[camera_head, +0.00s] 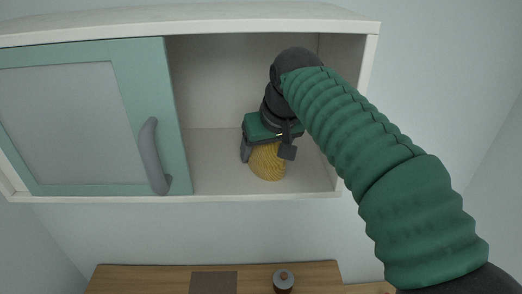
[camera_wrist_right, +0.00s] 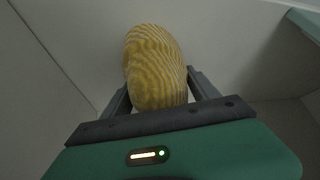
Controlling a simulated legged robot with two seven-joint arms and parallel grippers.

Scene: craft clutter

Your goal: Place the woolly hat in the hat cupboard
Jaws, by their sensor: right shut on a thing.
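The woolly hat (camera_head: 267,163) is yellow and ribbed. In the head view it is at the tip of my right gripper (camera_head: 267,154), inside the open right part of the wall cupboard (camera_head: 216,160), low over or on its floor; I cannot tell whether it touches. In the right wrist view the hat (camera_wrist_right: 155,70) sits between the two fingers of my right gripper (camera_wrist_right: 158,88), which is shut on it. The gripper and wrist hide the hat's upper part in the head view. My left gripper is not in view.
A teal-framed door with a grey handle (camera_head: 152,155) covers the left part of the cupboard. The cupboard's right wall (camera_head: 345,105) is close to my right arm. Below, a wooden surface (camera_head: 150,278) holds a dark flat square (camera_head: 213,282) and a small dark round object (camera_head: 283,281).

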